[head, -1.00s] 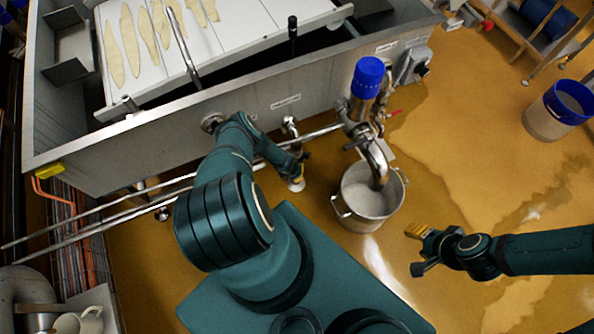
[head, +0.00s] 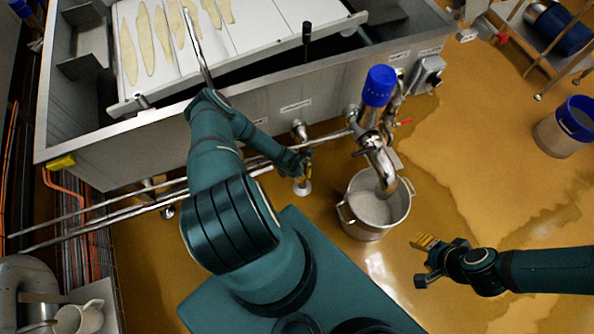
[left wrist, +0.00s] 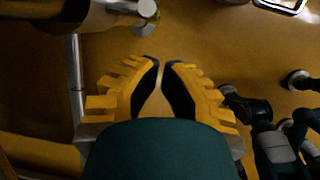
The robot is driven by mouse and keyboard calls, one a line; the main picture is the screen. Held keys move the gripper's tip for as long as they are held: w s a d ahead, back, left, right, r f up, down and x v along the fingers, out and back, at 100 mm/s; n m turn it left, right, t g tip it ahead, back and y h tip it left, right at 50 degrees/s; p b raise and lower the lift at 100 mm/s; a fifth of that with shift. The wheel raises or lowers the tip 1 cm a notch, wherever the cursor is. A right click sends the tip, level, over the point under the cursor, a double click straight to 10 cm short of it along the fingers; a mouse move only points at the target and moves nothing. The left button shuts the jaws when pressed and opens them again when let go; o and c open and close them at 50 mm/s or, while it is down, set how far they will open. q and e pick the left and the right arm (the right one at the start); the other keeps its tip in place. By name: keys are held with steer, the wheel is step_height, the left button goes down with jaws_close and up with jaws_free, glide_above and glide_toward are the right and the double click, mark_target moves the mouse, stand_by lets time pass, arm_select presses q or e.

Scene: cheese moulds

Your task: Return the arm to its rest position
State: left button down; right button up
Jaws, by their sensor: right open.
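My left gripper (head: 305,167) is small in the head view, low in front of the steel vat's side wall and left of the steel pot. In the left wrist view its yellow, black-padded fingers (left wrist: 161,64) have their tips nearly together, with nothing seen between them. My left arm bends up towards the vat rim and down again to the gripper. My right gripper (head: 423,261) is at the right in the head view, over the wet floor, its fingers apart and empty. It is right of and below the pot in the picture.
The steel vat (head: 250,118) with a white tray (head: 262,40) fills the top left. A blue-topped valve (head: 379,88) and curved spout stand over the steel pot (head: 348,218). Pipes (head: 100,227) run along the vat. A blue-rimmed bucket (head: 556,138) stands at right. Floor around my right gripper is clear.

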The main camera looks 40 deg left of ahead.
arm_select(q)
steer(key=v, duration=0.2)
steer(key=shift+r, duration=0.3)
